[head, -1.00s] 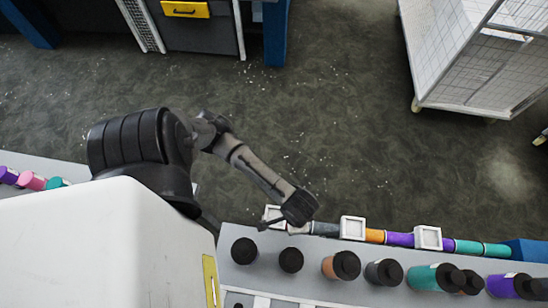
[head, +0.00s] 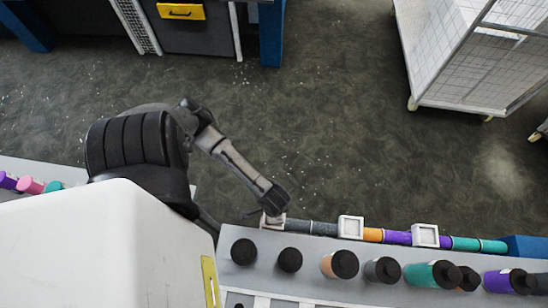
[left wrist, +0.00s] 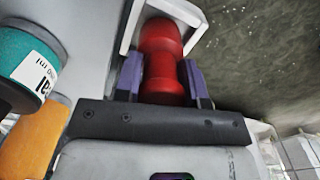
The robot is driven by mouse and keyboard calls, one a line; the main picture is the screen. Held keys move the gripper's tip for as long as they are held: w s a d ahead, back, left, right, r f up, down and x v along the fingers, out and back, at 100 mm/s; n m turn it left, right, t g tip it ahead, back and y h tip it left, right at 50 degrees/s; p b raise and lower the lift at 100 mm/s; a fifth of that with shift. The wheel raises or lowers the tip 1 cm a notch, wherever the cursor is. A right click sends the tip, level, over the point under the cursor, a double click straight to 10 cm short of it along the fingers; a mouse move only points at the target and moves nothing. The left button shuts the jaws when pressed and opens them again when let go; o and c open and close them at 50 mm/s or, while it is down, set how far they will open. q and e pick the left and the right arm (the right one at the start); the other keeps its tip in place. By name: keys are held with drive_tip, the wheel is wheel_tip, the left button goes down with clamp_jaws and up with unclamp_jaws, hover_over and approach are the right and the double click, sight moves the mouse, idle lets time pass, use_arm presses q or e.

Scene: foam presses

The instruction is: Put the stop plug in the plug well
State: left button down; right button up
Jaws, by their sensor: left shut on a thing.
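My left gripper (left wrist: 160,68) is shut on a red, stepped round plug (left wrist: 162,40), which I take for the stop plug. In the left wrist view the plug lies between the two dark fingers. Its far end is inside or in front of a white square bracket (left wrist: 131,28); I cannot tell how deep it sits. In the head view the left gripper (head: 273,202) is over the leftmost white bracket (head: 266,221) of the pipe row and hides the plug. The plug well is not clearly identifiable. My right gripper is not in view.
A row of coloured pipe (head: 398,238) with more white brackets (head: 351,227) runs right along the grey bench's far edge. Black-capped cylinders (head: 432,275) stand on the bench. A teal cylinder (left wrist: 28,72) is beside the gripper. A mesh cart (head: 470,60) stands on the floor beyond.

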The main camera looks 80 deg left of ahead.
use_arm(q)
drive_tip(key=shift+f, duration=0.15)
drive_tip(key=c, duration=0.7)
unclamp_jaws()
wheel_tip(320, 180, up, 12)
drive_tip(key=shift+d+f, duration=0.1)
drive_tip(key=shift+f, duration=0.05)
drive_tip(key=w+d+r+m+t+h, duration=0.1)
drive_tip(key=w+d+r+t+h, duration=0.2)
drive_tip(key=d, duration=0.4)
drive_tip(key=shift+s+a+r+t+y, duration=0.1)
drive_tip(key=shift+s+a+r+y, duration=0.15)
drive_tip(key=shift+s+a+y, duration=0.3)
drive_tip(key=shift+s+a+r+t+y, duration=0.1)
drive_tip(key=shift+s+a+r+y, duration=0.25)
drive_tip(key=shift+a, duration=0.35)
drive_tip(key=shift+s+a+r+t+y, duration=0.1)
drive_tip(key=shift+s+a+r+y, duration=0.1)
drive_tip(key=shift+s+a+y, duration=0.35)
drive_tip(key=shift+w+a, duration=0.1)
drive_tip(key=shift+w, duration=0.05)
